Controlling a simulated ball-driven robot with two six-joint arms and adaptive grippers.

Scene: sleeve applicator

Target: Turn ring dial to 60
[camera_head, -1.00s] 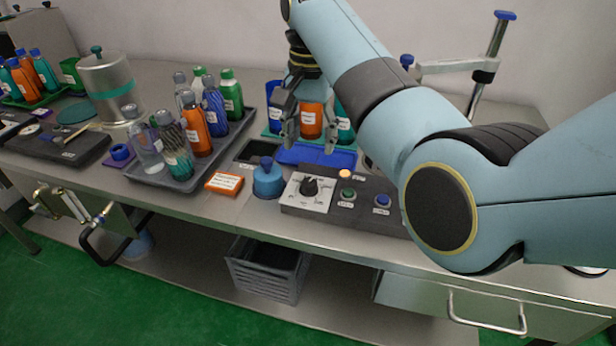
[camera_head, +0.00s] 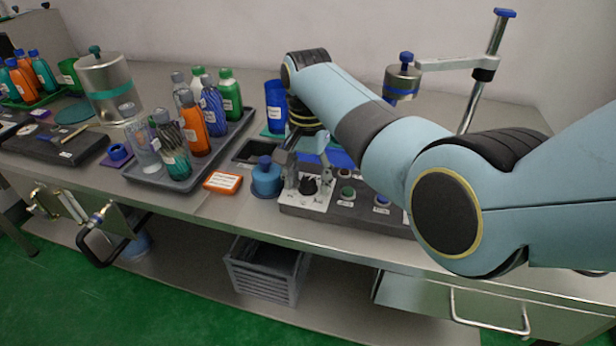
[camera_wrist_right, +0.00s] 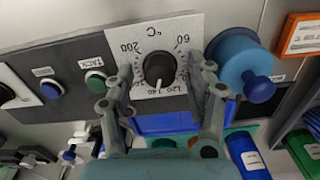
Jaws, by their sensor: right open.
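The ring dial is a black knob (camera_wrist_right: 159,68) on a white plate (camera_wrist_right: 150,28) marked °C, with numbers from 60 to 200 around it. Its white pointer line faces the lower side of the picture in the wrist view, near the 120 mark. The knob (camera_head: 309,185) also shows in the head view. My right gripper (camera_wrist_right: 166,75) is open, with one finger on each side of the knob and visible gaps between. In the head view the right gripper (camera_head: 308,177) is low over the plate. My left gripper is not in view.
A blue round-knobbed pot (camera_head: 267,181) stands close beside the plate. The dark control panel (camera_head: 365,214) also carries a green button (camera_head: 347,192) and a blue button (camera_head: 382,200). A tray of bottles (camera_head: 177,182) is at left. An orange-edged label block (camera_head: 223,182) lies in front.

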